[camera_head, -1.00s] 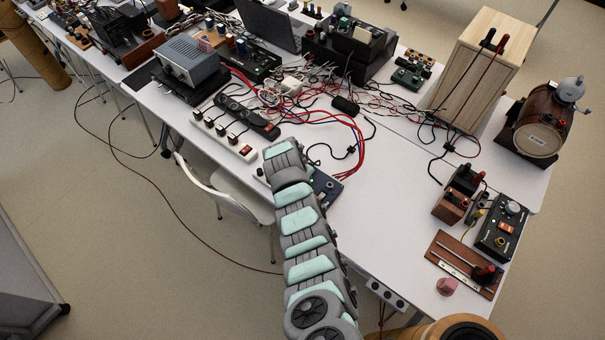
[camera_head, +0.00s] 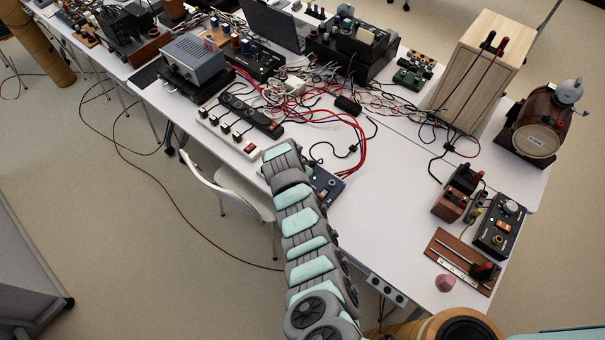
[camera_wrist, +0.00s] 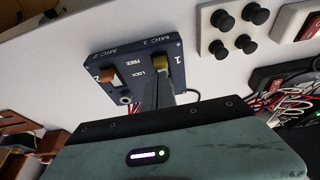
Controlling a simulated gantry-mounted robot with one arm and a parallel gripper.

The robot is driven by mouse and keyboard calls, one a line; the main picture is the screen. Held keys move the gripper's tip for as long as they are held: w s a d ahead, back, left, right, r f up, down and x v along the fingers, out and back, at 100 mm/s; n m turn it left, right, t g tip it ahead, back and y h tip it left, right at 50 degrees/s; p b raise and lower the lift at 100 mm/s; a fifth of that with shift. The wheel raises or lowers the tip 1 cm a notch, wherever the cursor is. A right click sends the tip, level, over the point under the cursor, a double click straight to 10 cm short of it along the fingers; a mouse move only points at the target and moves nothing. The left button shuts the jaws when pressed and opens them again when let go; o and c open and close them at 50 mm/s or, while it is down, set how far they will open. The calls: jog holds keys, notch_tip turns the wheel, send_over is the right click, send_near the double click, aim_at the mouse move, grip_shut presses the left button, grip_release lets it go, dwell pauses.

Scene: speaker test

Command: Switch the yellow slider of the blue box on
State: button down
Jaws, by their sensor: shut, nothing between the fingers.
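The blue box (camera_wrist: 135,70) lies on the white table in the wrist view, marked MIC 1, MIC 2, FREE and LOCK. Its yellow slider (camera_wrist: 160,62) is on the MIC 1 side. An orange-brown slider (camera_wrist: 108,78) is on the MIC 2 side. My gripper (camera_wrist: 159,90) is shut and empty, its fingertips right beside the yellow slider. I cannot tell whether they touch it. In the head view the blue box (camera_head: 328,187) shows partly beside my arm, which hides my fingers there.
A white power strip (camera_head: 228,133), black power strip (camera_head: 250,115) and red cables (camera_head: 358,150) lie near the blue box. A chair (camera_head: 222,185) stands at the table's front edge. The table right of the box is clear up to the brown slide rheostat (camera_head: 455,262).

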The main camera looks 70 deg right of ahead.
jog(key=p+v, duration=0.5)
jog(key=v, duration=0.3)
jog(key=shift+w+r+p, duration=0.2)
jog(key=shift+r+p, duration=0.1)
jog(key=shift+r, duration=0.05)
jog(key=shift+a, duration=0.1)
